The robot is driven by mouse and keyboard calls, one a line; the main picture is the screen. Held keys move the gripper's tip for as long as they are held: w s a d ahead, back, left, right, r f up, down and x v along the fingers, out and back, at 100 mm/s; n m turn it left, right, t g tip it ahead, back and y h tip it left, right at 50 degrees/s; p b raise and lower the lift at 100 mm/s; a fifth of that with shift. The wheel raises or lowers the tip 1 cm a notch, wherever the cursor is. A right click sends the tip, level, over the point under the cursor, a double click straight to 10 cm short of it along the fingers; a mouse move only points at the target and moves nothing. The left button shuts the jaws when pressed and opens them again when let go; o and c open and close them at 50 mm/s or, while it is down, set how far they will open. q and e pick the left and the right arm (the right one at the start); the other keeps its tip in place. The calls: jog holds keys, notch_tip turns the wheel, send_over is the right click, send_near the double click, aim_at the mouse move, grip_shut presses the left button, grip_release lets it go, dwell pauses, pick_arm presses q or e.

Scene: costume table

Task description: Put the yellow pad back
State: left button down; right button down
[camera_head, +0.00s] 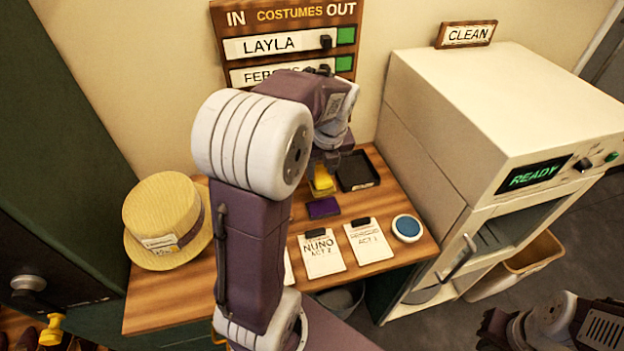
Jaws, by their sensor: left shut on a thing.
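My left gripper (325,168) reaches over the middle of the wooden table (165,310) and is shut on the yellow pad (322,186). The pad is small and partly hidden by the gripper. It is just behind a flat purple pad (323,208) and left of a black tray (357,169); I cannot tell whether it touches the table.
A straw hat (165,215) sits at the table's left. A round blue pad (407,227) is at the right. A cream machine (470,130) reading READY stands beyond.

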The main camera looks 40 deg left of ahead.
pick_arm(q)
jog(key=w+a+f, duration=0.2)
jog(key=a, duration=0.1)
jog(key=w+a+f, duration=0.2)
jog(key=a, duration=0.1)
jog(key=w+a+f, duration=0.3)
jog(key=shift+a, duration=0.1)
jog(key=shift+s+d+x, duration=0.15)
jog(key=shift+d+x, duration=0.05)
jog(key=shift+x, duration=0.75)
jog(key=shift+s+d+x, duration=0.1)
jog(key=shift+d+x, duration=0.05)
jog(key=shift+x, duration=0.8)
jog(key=c, duration=0.9)
grip_release()
jog(key=shift+f, duration=0.15)
jog(key=shift+o, duration=0.2)
jog(key=p+v, duration=0.1)
jog(key=v, duration=1.1)
jog(key=shift+s+d, duration=0.1)
jog(key=shift+s, duration=0.05)
